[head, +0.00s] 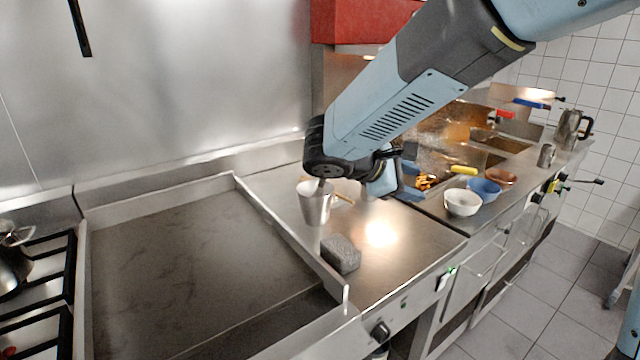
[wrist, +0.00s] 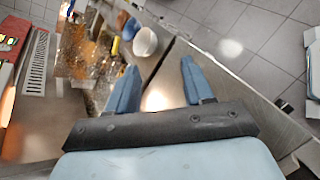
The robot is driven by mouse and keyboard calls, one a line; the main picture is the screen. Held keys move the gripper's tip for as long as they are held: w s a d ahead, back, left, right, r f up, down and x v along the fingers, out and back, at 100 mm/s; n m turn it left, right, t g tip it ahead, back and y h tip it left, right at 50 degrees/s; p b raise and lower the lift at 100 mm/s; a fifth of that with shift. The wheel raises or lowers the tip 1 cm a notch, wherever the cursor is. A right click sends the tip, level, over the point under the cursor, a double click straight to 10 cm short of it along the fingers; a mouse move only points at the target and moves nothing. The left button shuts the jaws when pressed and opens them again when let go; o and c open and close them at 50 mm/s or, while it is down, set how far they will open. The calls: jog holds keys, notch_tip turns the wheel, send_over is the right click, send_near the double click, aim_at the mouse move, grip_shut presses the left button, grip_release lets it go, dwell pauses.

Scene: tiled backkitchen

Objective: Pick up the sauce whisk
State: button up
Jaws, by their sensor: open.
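A metal cup (head: 314,208) stands on the steel counter right of the griddle, with a thin grey stem (head: 321,184) rising from it under my arm. A short tan stick (head: 343,199) shows just right of the cup. I cannot tell which of these, if either, is the sauce whisk; no wire loops show. My gripper (wrist: 157,72) is open and empty in the wrist view, its two blue fingers apart. In the head view it hangs to the right of the cup, partly hidden by my arm. The cup is not seen in the wrist view.
A grey block (head: 341,254) lies on the counter beside the raised rim of the griddle (head: 190,265). A kettle (head: 570,130) stands beyond. The counter front is clear.

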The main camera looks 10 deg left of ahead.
jog(key=s+a+f+n+t+y, duration=0.15)
jog(key=a+n+t, duration=0.25)
jog(key=a, duration=0.8)
jog(key=s+a+f+n+t+y, duration=0.15)
jog(key=a+n+t, duration=0.3)
jog(key=a, duration=0.65)
send_over(322, 188)
jog(key=d, duration=0.2)
jog(key=shift+s+d+f+h, duration=0.1)
jog(key=shift+s+f+h, duration=0.05)
jog(key=shift+s+h, duration=0.3)
grip_shut()
